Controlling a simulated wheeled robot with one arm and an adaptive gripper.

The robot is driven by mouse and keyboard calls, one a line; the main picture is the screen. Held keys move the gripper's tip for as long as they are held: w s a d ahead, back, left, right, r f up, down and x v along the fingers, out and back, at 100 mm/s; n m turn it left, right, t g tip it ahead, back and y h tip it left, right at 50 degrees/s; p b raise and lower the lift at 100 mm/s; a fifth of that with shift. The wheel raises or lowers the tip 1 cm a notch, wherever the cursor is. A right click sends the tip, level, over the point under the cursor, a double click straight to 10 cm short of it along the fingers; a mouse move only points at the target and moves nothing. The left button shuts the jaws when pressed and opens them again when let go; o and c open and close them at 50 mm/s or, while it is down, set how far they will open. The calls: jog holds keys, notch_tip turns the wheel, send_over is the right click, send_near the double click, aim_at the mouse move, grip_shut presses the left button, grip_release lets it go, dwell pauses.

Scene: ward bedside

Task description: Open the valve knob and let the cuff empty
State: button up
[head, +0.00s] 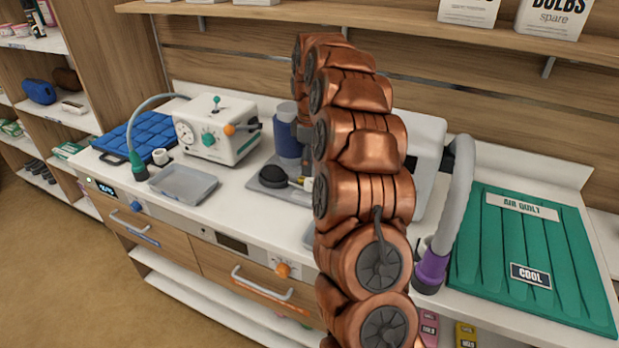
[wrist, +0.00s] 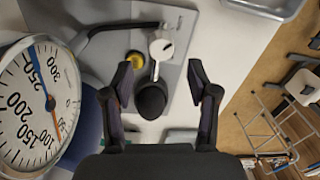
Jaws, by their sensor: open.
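In the wrist view my gripper (wrist: 160,82) is open, its two dark fingers apart on either side of a black squeeze bulb (wrist: 152,101). A pale round valve knob (wrist: 161,49) with a small dark mark sits just beyond the bulb, beside a yellow brass-like piece (wrist: 135,64). No contact with the knob shows. A pressure gauge (wrist: 30,115) fills the left edge; its blue pointer end lies near 250 and an orange end near 100. A dark blue cuff (head: 288,144) wraps an upright grey form in the head view. The bulb also shows there (head: 273,176), on a grey board (head: 262,191).
My copper arm hides the middle of the counter. A white device (head: 218,130) with knobs, a grey tray (head: 183,185) and a blue quilted pad (head: 140,138) stand left. A grey hose (head: 458,190) and green air quilt (head: 515,245) lie right.

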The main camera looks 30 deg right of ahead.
aim_at(309, 180)
jog(key=shift+s+a+f+p, duration=0.1)
jog(key=shift+f+p, duration=0.6)
jog(key=shift+f, duration=2.05)
grip_shut()
